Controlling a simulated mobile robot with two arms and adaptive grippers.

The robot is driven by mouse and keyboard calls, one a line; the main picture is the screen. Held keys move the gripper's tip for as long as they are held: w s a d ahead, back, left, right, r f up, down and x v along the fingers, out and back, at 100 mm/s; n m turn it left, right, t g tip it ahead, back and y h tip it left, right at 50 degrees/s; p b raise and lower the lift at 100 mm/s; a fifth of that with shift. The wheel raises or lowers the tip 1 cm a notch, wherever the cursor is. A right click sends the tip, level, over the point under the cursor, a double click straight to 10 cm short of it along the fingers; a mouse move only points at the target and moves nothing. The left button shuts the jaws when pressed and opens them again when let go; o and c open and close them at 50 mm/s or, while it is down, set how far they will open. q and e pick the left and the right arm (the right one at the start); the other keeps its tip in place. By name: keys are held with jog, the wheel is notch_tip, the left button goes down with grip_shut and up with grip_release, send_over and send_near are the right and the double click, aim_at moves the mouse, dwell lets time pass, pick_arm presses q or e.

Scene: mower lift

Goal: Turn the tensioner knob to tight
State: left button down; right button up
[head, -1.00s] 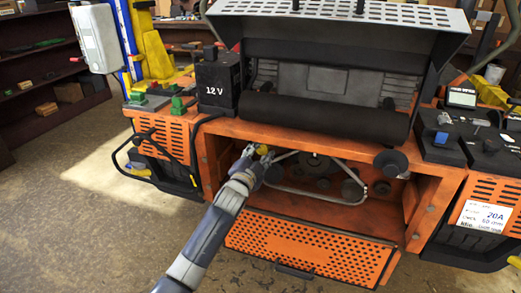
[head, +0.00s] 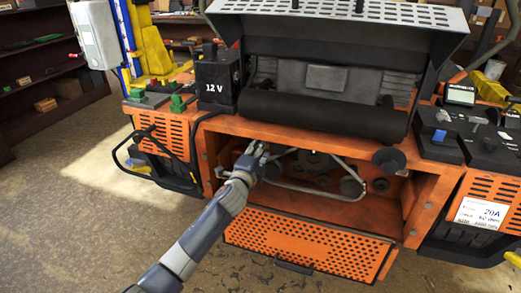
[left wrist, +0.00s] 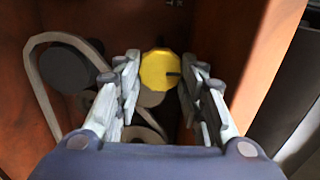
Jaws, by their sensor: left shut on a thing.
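The yellow tensioner knob (left wrist: 157,70) shows in the left wrist view between my fingertips, with a dark mark on its face pointing right. My left gripper (left wrist: 160,80) is shut on the knob, one finger on each side. In the head view my left gripper (head: 256,150) reaches into the left part of the open orange compartment (head: 425,195) and hides the knob. A grey belt (head: 300,188) loops around dark pulleys (head: 350,188) inside it. The belt also shows in the left wrist view (left wrist: 43,88). My right gripper is not in view.
The perforated orange door (head: 300,243) hangs open below the compartment. The compartment's side wall (left wrist: 235,45) stands close on the right in the left wrist view. A black 12 V box (head: 214,85) sits above at the left, and a dark roller (head: 320,115) lies above the opening.

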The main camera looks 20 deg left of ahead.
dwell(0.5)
pick_arm(q)
jog(key=c, duration=1)
grip_release()
jog(key=shift+c, duration=0.2)
jog(key=shift+s, duration=0.1)
jog(key=s, duration=1.1)
jog(key=shift+s+a, duration=0.2)
jog(key=shift+s, duration=0.2)
